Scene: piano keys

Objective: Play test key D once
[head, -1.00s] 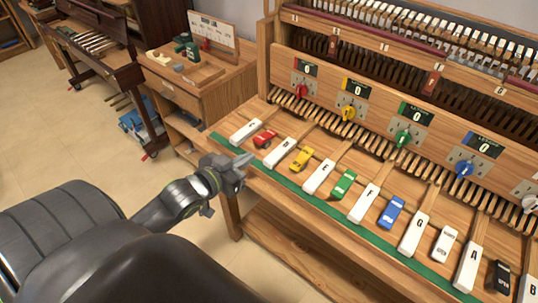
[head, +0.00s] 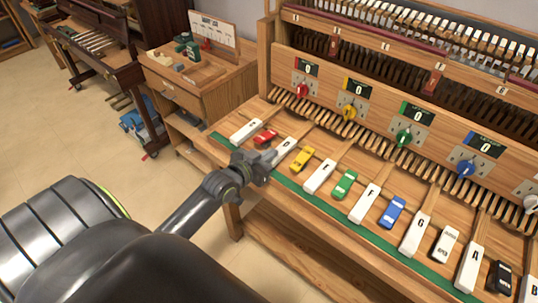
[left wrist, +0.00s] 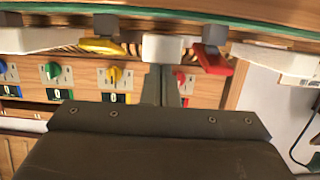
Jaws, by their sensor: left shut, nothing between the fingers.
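The white key D (head: 283,151) lies on the wooden key bed between a red block (head: 265,136) and a yellow block (head: 302,158). My left gripper (head: 270,155) is shut and empty at the front end of key D, covering part of it. In the left wrist view, which is upside down, the shut fingers (left wrist: 161,72) point at the end face of a white key (left wrist: 163,48), with the yellow block (left wrist: 103,46) left and the red block (left wrist: 212,58) right. I cannot tell whether the fingertips touch the key. My right gripper is out of view.
White keys E (head: 320,176), F (head: 364,203), G (head: 414,233) and others continue to the right, with coloured blocks between them. A green strip (head: 300,195) runs along the front edge. Coloured knobs and counters reading 0 (head: 306,68) stand behind.

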